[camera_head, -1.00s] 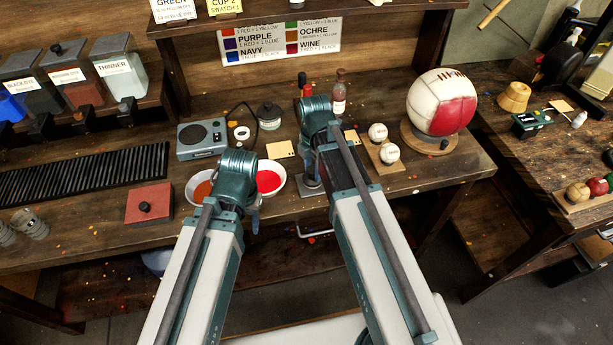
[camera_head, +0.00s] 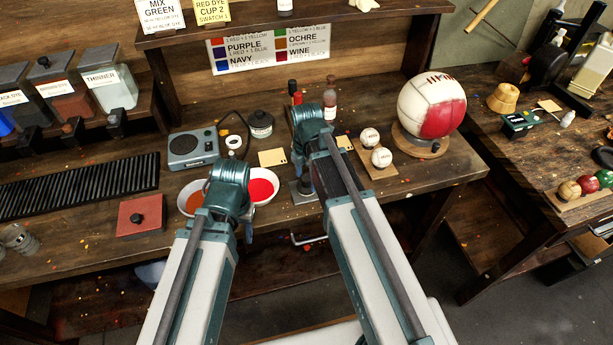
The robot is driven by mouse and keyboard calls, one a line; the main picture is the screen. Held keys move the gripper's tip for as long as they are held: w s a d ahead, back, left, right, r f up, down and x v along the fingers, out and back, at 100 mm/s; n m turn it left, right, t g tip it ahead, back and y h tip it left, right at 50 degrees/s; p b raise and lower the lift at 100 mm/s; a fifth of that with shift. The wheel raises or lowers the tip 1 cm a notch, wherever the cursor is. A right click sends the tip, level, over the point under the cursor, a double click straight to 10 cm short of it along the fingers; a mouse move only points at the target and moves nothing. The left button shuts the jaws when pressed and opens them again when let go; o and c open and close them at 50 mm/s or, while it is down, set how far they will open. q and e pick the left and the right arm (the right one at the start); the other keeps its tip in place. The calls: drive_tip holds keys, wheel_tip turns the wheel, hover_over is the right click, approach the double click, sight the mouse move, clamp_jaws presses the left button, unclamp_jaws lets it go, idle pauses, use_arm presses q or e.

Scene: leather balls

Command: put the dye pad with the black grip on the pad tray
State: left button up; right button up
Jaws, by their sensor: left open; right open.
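A flat red square with a round black knob (camera_head: 142,216) lies at the left front of the bench; it looks like a dye pad with a black grip. A small grey plate (camera_head: 303,197) lies under my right gripper (camera_head: 305,178), with something dark on it that the arm partly covers. I cannot tell for sure which thing is the pad tray. My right gripper points down close to the plate, its fingertips mostly hidden, and is open. My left gripper (camera_head: 247,228) is open at the bench's front edge, beside the red-dye bowl (camera_head: 266,187), with its fingers mostly hidden.
An orange-dye bowl (camera_head: 188,200) is behind my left arm. A black ribbed rack (camera_head: 80,188) lies at left, a grey device (camera_head: 193,149) behind the bowls. Two white balls stand on a wooden board (camera_head: 379,170), near a red-and-white ball (camera_head: 432,106). The bench's right front is clear.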

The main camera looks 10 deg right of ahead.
sight(307, 176)
wheel_tip(307, 176, up, 12)
drive_tip(key=p, duration=1.2)
drive_tip(key=s+a+m, duration=0.4)
drive_tip(key=s+m, duration=0.3)
drive_tip(key=m, duration=0.2)
drive_tip(key=s+a+m+h, duration=0.1)
drive_tip(key=s+a+m, duration=0.4)
drive_tip(key=m, duration=0.5)
drive_tip(key=shift+s, duration=1.15)
drive_tip(key=shift+r, duration=0.1)
